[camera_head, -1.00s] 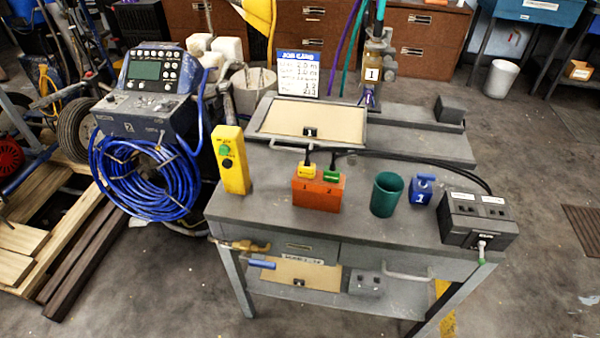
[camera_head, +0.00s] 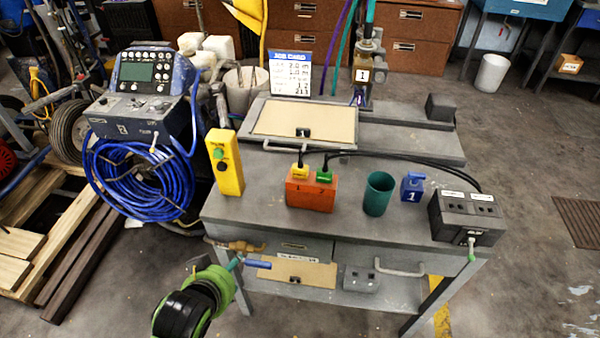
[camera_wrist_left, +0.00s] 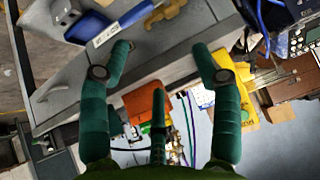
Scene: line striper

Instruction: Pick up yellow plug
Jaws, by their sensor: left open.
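The yellow plug (camera_head: 299,173) sits in the top of an orange block (camera_head: 312,194) on the grey workbench, beside a green plug (camera_head: 324,176). Black cables run from the plugs toward the black socket box. My left gripper (camera_head: 232,266) is low in front of the bench's left front edge, apart from the plug and well below it. My right gripper is not in view.
A yellow control box (camera_head: 224,162) stands left of the block; a green cup (camera_head: 379,194), blue tag block (camera_head: 412,186) and black socket box (camera_head: 467,217) stand right. A brass valve (camera_head: 236,246) with a blue handle (camera_head: 257,264) juts from the bench front near my left gripper.

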